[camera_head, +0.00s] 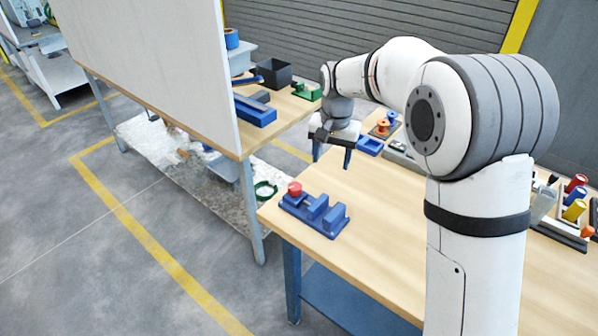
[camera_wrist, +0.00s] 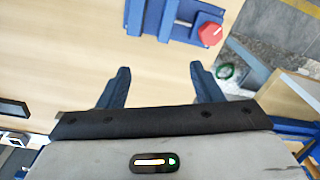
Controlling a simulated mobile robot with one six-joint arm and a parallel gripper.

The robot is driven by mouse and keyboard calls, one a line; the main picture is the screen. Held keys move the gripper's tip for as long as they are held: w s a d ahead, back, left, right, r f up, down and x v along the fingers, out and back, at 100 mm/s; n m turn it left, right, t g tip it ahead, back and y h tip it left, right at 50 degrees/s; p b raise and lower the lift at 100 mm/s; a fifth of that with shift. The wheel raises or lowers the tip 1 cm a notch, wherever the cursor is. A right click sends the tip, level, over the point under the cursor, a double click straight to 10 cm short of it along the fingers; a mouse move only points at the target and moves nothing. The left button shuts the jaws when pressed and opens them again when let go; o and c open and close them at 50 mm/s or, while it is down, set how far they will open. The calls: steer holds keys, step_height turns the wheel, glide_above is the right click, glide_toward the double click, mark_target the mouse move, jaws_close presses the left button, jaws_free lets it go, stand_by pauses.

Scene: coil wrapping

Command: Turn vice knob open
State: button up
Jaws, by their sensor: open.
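The blue vice (camera_head: 317,214) sits on the wooden table near its front left corner, with a red knob (camera_head: 294,188) at its left end. In the wrist view the vice (camera_wrist: 173,20) lies at the top, and its red knob (camera_wrist: 210,33) with a small white mark is right of centre. My gripper (camera_head: 332,158) is above the table, behind and a little right of the vice in the head view. In the wrist view its two dark blue fingers (camera_wrist: 157,72) are spread apart with nothing between them, and they are apart from the vice and knob.
A tall white panel (camera_head: 160,60) stands at the left by a second bench holding a blue block (camera_head: 256,112) and a dark bin (camera_head: 268,74). Coloured cylinders (camera_head: 575,210) stand at the right. The table around the vice is clear.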

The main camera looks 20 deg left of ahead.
glide_above(295, 186)
steer(key=shift+g, duration=0.3)
step_height(295, 186, down, 6)
steer(key=shift+w+d+r+p, duration=0.1)
steer(key=shift+d+r+p, duration=0.1)
steer(key=shift+p, duration=0.15)
steer(key=shift+a+f, duration=0.25)
steer(key=shift+f, duration=0.05)
step_height(295, 186, down, 8)
steer(key=shift+r+p, duration=0.25)
steer(key=shift+p, duration=0.65)
steer(key=shift+c, duration=0.5)
steer(key=c, duration=0.9)
